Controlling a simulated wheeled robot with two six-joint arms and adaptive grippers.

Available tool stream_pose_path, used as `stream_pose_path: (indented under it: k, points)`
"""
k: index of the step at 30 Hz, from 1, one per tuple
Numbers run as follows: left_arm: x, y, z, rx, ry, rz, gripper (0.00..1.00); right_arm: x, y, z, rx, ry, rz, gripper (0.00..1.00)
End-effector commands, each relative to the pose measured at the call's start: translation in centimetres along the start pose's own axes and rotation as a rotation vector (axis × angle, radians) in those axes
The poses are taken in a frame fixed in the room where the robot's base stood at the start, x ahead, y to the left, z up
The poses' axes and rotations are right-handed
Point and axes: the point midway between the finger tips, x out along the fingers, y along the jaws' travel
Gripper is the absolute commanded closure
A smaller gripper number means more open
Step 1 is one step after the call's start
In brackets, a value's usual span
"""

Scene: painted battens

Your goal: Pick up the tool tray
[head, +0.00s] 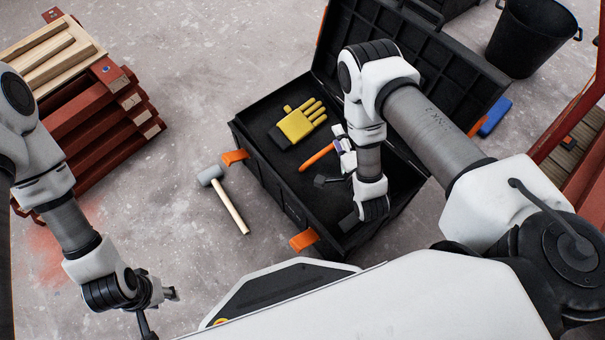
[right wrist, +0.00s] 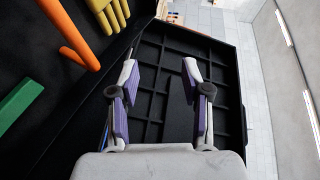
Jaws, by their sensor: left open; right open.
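A black toolbox (head: 262,176) with orange latches stands open on the floor. Its dark inside holds a yellow glove (head: 298,122) and an orange-handled tool (head: 317,157). I cannot tell a separate tool tray from the box's dark interior. The glove, the orange handle and a green item (right wrist: 18,103) show at left there. My left gripper (head: 170,293) is open, low at left, away from the box.
A mallet (head: 228,198) lies on the floor left of the box. Stacked red battens (head: 95,130) and pale wood (head: 45,50) stand at upper left. A black bucket (head: 530,40) and a blue object (head: 495,116) are at upper right. The raised lid (head: 400,45) bounds the box's far side.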

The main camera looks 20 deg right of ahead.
Motion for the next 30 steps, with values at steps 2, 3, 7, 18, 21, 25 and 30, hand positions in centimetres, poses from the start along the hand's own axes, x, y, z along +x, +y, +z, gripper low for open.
stream_pose_path:
  k: [2,3,7,18,21,25,30]
  points:
    - [4.9,0.0,0.0,0.000,0.000,0.000,0.58,-0.2,6.3,0.5,-0.002,-0.002,0.027,0.52]
    - [5.7,0.0,0.0,0.000,0.000,0.000,0.58,-0.5,7.7,0.6,-0.003,-0.004,0.039,0.52]
    - [6.8,0.0,0.0,0.000,0.001,0.000,0.58,-1.1,9.7,0.8,-0.005,-0.006,0.061,0.52]
    - [10.0,-0.1,-0.1,0.000,0.001,0.000,0.58,3.7,10.7,0.7,-0.006,-0.005,0.062,0.52]
    - [11.0,-0.1,0.0,0.000,0.001,0.000,0.58,5.5,10.7,0.7,-0.006,-0.005,0.062,0.52]
    - [11.2,-0.1,-0.1,-0.002,0.002,0.000,0.58,6.5,10.4,0.6,-0.006,-0.006,0.065,0.52]
    - [11.0,-0.1,-0.1,-0.002,0.003,0.000,0.58,6.5,10.3,0.6,-0.006,-0.006,0.066,0.52]
